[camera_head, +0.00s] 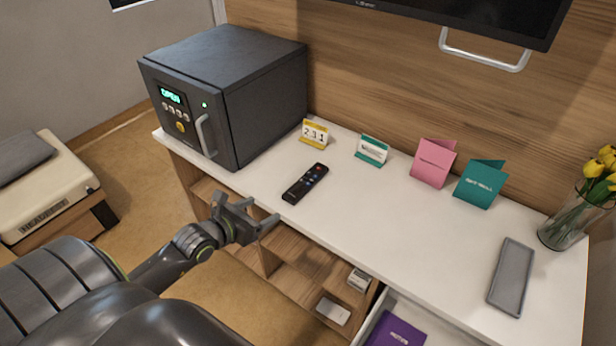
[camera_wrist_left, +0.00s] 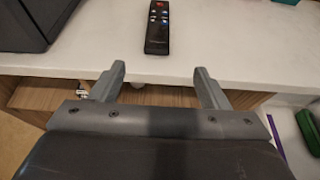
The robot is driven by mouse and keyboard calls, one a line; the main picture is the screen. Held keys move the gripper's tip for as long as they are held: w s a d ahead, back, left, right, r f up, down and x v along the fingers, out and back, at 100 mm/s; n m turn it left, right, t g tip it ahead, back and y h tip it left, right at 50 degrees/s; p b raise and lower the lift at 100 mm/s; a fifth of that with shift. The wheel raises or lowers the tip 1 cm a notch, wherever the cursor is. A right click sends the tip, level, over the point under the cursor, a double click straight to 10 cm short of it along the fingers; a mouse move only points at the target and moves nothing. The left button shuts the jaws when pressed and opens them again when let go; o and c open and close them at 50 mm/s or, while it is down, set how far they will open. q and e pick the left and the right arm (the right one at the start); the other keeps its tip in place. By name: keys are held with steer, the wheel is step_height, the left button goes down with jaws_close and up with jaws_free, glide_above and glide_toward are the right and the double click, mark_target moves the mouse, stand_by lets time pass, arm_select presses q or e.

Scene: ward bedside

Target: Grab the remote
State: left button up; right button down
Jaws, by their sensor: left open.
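The remote (camera_head: 305,183) is a black handset with a red button and several small keys. My left gripper (camera_head: 262,213) is open and empty, just off the front edge of the counter, to the lower left of the remote. In the left wrist view the remote (camera_wrist_left: 158,27) lies ahead of the two spread fingers (camera_wrist_left: 160,85), roughly midway between them and apart from them. My right gripper is not in view.
A dark safe (camera_head: 265,100) stands left of the remote. A yellow calendar (camera_head: 314,134), a small teal card (camera_head: 372,150), pink (camera_head: 433,163) and teal (camera_head: 480,184) cards stand behind. A grey tray (camera_head: 511,277) and flower vase (camera_head: 565,230) are right. An open drawer (camera_head: 408,312) juts out below.

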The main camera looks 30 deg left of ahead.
arm_select(q)
steer(key=b, duration=0.2)
glide_toward(300, 187)
steer(key=shift+w+d+f, duration=0.2)
steer(key=shift+w+f, duration=0.25)
steer(key=shift+w, duration=0.1)
steer(key=shift+w+d+f, duration=0.2)
steer(key=shift+w+f, duration=0.3)
steer(key=shift+w, duration=0.1)
steer(key=shift+a+r+b+x, duration=0.1)
steer(key=shift+b+x, duration=0.05)
steer(key=shift+x, duration=0.75)
steer(key=shift+a+r+b+x, duration=0.1)
steer(key=shift+b+x, duration=0.05)
steer(key=shift+x, duration=0.8)
steer(key=shift+a+r+b+x, duration=0.1)
steer(key=shift+r+b+x, duration=0.05)
steer(key=shift+x, duration=0.75)
steer(key=shift+w, duration=0.15)
